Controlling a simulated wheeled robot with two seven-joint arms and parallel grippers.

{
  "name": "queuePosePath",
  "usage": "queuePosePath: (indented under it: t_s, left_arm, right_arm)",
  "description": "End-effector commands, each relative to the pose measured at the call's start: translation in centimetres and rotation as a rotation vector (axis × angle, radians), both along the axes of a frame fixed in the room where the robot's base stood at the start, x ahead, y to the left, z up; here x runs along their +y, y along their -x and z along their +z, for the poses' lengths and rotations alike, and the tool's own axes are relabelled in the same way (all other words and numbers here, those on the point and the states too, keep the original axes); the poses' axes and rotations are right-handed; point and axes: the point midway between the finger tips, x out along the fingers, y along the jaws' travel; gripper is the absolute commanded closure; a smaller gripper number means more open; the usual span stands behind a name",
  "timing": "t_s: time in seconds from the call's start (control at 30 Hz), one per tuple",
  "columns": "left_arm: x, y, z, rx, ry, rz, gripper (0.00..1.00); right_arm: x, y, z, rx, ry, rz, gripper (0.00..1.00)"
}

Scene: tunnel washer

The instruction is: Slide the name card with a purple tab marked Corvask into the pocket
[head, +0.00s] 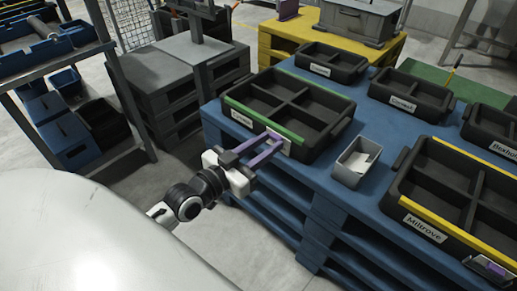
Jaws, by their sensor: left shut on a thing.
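My left gripper (268,143) reaches in from the lower left, shut on a small card with a purple tab (274,138). The card is at the front wall of a black divided tray with a green strip (262,119). A white patch shows beside the fingertips; I cannot tell whether it is card or pocket, or whether the card is inside a pocket. The writing on the tab is too small to read. This tray's white label (241,118) sits left of the gripper. My right gripper is not in view.
A small grey bin (345,172) with white cards stands right of the gripper on the blue pallet (330,205). A yellow-striped tray (470,238) labelled Miltrove has a purple piece (488,267) at its front. Other black trays (412,92) stand behind.

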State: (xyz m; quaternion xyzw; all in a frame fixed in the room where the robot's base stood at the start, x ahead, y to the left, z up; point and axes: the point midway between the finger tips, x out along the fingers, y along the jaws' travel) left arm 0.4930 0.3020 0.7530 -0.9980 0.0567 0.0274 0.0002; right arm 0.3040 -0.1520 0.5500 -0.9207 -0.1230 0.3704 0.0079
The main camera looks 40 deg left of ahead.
Motion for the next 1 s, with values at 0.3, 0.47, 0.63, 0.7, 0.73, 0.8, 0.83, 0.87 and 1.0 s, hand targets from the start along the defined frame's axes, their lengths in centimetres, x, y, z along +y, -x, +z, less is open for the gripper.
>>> queuePosePath:
  t_s: [0.3,0.47,0.63,0.7,0.73,0.8,0.83,0.87,1.0]
  left_arm:
    - [5.7,-3.8,-1.8,-0.005,-0.003,0.034,0.94]
    - [5.7,-4.1,-1.9,-0.005,-0.001,0.035,0.94]
    - [5.7,-4.7,-2.2,-0.005,-0.001,0.035,0.94]
    - [5.6,-4.9,-2.4,-0.004,-0.001,0.035,0.94]
    - [5.6,-5.0,-2.5,-0.004,-0.001,0.035,0.94]
    - [5.6,-5.2,-2.6,-0.004,-0.001,0.035,0.94]
    - [5.6,-5.4,-2.6,-0.005,-0.001,0.035,0.94]
    - [5.6,-5.5,-2.7,-0.005,-0.001,0.035,0.94]
    - [5.5,-5.9,-2.9,-0.005,-0.001,0.034,0.94]
  right_arm:
    - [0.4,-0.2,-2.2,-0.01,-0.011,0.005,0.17]
    - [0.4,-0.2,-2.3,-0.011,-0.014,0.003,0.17]
    - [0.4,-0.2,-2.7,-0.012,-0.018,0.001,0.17]
    - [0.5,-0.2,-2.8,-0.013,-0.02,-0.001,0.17]
    - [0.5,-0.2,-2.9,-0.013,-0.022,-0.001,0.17]
    - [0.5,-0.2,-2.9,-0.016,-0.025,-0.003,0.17]
    - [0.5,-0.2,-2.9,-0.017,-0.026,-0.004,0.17]
    - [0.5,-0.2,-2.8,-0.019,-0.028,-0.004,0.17]
    - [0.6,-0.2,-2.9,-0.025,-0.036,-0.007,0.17]
